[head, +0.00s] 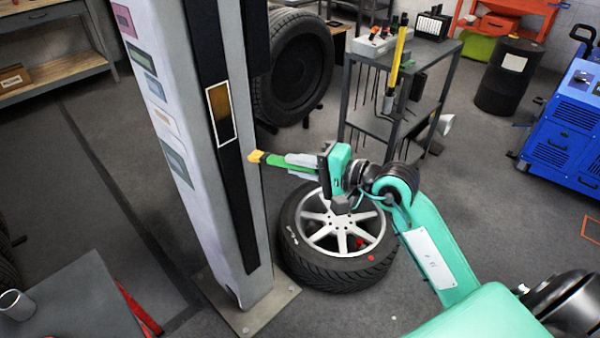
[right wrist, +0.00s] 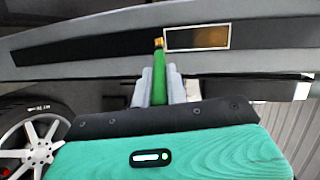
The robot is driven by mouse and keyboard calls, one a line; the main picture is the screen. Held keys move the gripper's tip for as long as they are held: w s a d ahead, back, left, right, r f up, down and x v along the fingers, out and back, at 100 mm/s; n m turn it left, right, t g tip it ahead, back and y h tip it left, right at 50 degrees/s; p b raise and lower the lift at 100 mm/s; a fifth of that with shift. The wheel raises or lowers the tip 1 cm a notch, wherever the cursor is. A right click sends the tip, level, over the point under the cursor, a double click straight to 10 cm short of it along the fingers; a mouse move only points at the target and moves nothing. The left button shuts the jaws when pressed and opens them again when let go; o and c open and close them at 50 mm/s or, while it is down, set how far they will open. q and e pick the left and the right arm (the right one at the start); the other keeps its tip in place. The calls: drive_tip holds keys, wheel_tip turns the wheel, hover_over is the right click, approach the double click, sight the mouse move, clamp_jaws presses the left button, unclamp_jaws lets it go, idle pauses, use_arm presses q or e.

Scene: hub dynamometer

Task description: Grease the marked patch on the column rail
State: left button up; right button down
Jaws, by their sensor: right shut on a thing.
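The column (head: 195,160) stands upright left of centre in the head view, with a dark rail (head: 228,180) along its face. The marked patch (head: 221,114) is a white-outlined rectangle, brownish in its upper part and dark below. In the right wrist view the patch (right wrist: 197,37) lies just right of the brush tip. My right gripper (head: 300,164) is shut on a green-handled brush (head: 280,160) with a yellow-orange tip (head: 256,156). The brush also shows in the right wrist view (right wrist: 160,85). In the head view its tip is right of and below the patch; contact cannot be told. My left gripper is not in view.
A wheel with a tyre (head: 340,268) lies on the floor beside the column base. Another tyre (head: 293,68) stands behind the column. A metal cart (head: 375,124), a black drum (head: 508,75) and a blue cabinet (head: 570,130) stand at the right.

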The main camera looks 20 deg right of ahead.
drive_tip(key=shift+w+a+f+b, duration=0.1)
drive_tip(key=shift+f+b, duration=0.2)
drive_tip(key=shift+b, duration=0.1)
drive_tip(key=shift+w, duration=0.1)
drive_tip(key=shift+w+a+r+p, duration=0.15)
drive_tip(key=shift+w+a+p, duration=0.15)
drive_tip(key=shift+w, duration=0.25)
use_arm(q)
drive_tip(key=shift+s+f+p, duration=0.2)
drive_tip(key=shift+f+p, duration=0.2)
drive_tip(key=shift+p, duration=0.25)
use_arm(e)
drive_tip(key=shift+w+a, duration=0.25)
drive_tip(key=shift+w, duration=0.5)
drive_tip(key=shift+w+a, duration=0.3)
drive_tip(key=shift+w, duration=0.4)
drive_tip(key=shift+w+a, duration=0.25)
drive_tip(key=shift+w, duration=0.5)
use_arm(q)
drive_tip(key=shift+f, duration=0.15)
use_arm(e)
drive_tip(key=shift+w+a, duration=0.3)
drive_tip(key=shift+w, duration=0.45)
